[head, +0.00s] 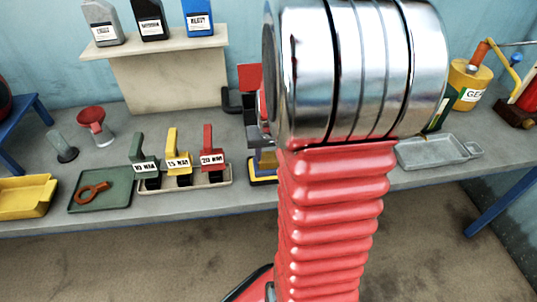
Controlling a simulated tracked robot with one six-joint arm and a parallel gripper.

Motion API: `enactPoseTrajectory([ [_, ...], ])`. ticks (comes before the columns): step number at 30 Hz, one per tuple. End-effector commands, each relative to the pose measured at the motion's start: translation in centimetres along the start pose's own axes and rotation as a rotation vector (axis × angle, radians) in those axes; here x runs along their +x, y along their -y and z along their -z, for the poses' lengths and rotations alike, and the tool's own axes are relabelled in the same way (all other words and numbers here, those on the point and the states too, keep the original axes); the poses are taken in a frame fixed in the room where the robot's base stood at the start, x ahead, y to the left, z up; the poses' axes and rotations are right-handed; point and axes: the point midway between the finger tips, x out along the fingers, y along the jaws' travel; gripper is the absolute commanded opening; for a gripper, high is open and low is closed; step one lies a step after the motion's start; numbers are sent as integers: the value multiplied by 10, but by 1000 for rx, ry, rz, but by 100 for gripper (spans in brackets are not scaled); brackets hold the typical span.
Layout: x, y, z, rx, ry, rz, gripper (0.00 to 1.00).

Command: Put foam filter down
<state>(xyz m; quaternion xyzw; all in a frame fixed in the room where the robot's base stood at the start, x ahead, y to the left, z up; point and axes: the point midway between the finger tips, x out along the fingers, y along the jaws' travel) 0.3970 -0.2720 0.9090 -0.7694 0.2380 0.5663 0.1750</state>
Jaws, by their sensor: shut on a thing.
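I cannot make out a foam filter in the head view. My own arm, a red ribbed sleeve with a large chrome joint, fills the middle and hides much of the bench behind it. My gripper does not show clearly; it seems to be behind the arm, and so is anything in it. Just left of the chrome joint, a red block (249,76), a dark angled piece (233,101) and a yellow and blue base (263,168) show only in part.
The grey bench (240,203) holds a yellow tray (22,196), a green tray (86,203) with an orange ring tool (91,193), a red funnel (91,120), several labelled handles, and an empty grey metal tray (436,152). Bottles stand on a beige shelf (165,47). A yellow can (467,88) is at right.

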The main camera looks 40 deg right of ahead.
Motion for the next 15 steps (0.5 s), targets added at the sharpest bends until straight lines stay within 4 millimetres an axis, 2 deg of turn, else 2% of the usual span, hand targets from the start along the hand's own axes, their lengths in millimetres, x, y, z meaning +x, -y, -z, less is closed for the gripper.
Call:
enactPoseTrajectory([
  [8,1,0,-1,0,1,0,5],
  [9,2,0,-1,0,1,0,40],
  [15,1,0,0,0,0,0,54],
])
